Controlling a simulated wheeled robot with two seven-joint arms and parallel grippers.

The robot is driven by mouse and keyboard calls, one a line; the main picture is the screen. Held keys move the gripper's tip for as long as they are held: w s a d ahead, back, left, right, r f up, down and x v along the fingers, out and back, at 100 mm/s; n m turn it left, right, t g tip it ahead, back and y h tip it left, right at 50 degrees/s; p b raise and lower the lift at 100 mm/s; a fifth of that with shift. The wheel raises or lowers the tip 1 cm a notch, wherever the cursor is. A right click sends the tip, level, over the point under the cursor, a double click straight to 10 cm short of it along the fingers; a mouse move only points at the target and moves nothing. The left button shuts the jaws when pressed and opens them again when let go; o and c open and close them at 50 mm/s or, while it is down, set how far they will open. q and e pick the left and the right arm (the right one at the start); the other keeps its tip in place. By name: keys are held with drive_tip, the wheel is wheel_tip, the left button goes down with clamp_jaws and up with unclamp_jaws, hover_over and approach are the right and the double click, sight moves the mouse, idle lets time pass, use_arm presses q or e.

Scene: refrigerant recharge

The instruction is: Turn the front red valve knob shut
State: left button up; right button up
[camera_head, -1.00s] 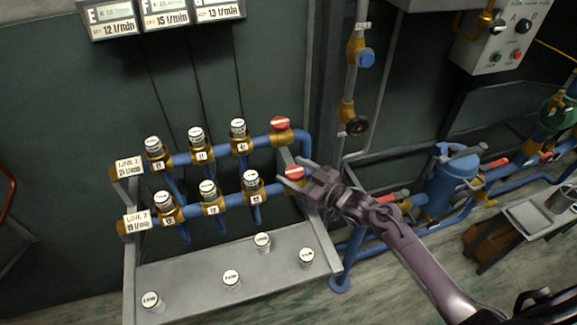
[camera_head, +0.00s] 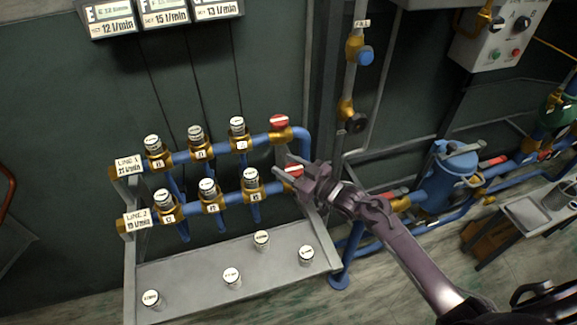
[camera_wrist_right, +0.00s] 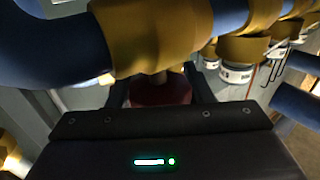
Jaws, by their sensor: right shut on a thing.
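The front red valve knob (camera_head: 295,169) sits at the right end of the lower blue pipe and has a pale stripe on top. My right gripper (camera_head: 290,172) is around it, coming from the right, and is shut on it. In the right wrist view the red knob (camera_wrist_right: 160,92) shows between the dark fingers, under a brass fitting (camera_wrist_right: 155,35). The gripper hides part of the knob. My left gripper is not in view.
A second red knob (camera_head: 279,121) stands behind, at the end of the upper pipe. Several white-capped valves (camera_head: 207,187) line both pipes to the left. A grey shelf (camera_head: 200,272) with several loose caps lies below. A blue vessel (camera_head: 450,175) stands at the right.

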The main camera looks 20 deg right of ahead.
drive_tip(key=shift+r+m+t+h+p, duration=0.15)
drive_tip(key=shift+m+t+h+p, duration=0.25)
drive_tip(key=shift+m+h+p, duration=0.25)
drive_tip(key=shift+d+m+t+h+p, duration=0.1)
drive_tip(key=shift+m+t+h+p, duration=0.35)
drive_tip(key=shift+h, duration=0.6)
drive_tip(key=m+t+h, duration=0.1)
drive_tip(key=m+h, duration=0.1)
drive_tip(key=h, duration=0.1)
drive_tip(key=shift+w+d+m+h, duration=0.1)
drive_tip(key=shift+d+m+h, duration=0.05)
drive_tip(key=shift+m+h, duration=0.25)
drive_tip(key=shift+d+m+h, duration=0.2)
drive_tip(key=shift+m+h, duration=0.7)
drive_tip(key=shift+h, duration=0.55)
drive_tip(key=shift+d+m+h, duration=0.2)
drive_tip(key=shift+m+h, duration=0.7)
drive_tip(key=shift+h, duration=0.85)
drive_tip(key=o, duration=1)
